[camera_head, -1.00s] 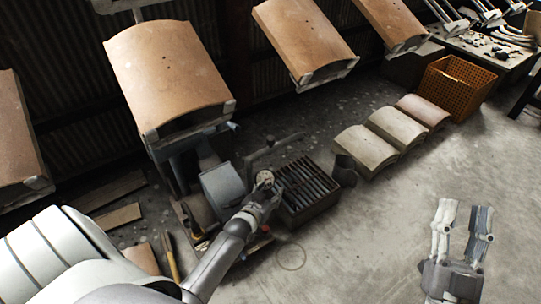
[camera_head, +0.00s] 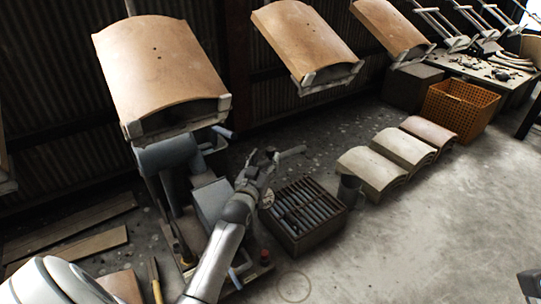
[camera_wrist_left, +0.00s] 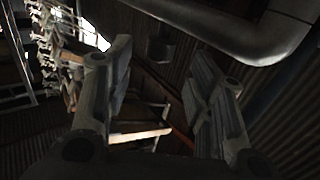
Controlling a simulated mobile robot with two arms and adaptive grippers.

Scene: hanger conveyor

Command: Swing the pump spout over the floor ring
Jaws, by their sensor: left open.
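The grey pump (camera_head: 207,200) stands left of centre in the head view, partly hidden by my left arm. The thin floor ring (camera_head: 293,286) lies flat on the concrete. A dark piece at the right edge appears to be my right gripper (camera_head: 531,284), mostly cut off.
A dark slatted crate (camera_head: 303,215) stands right of the pump, with a dark cylinder (camera_head: 349,190) beside it. Curved tiles (camera_head: 372,172) lie on the floor, and large tiles hang on carriers (camera_head: 160,70) above. An orange crate (camera_head: 460,107) stands farther back. The floor at right is clear.

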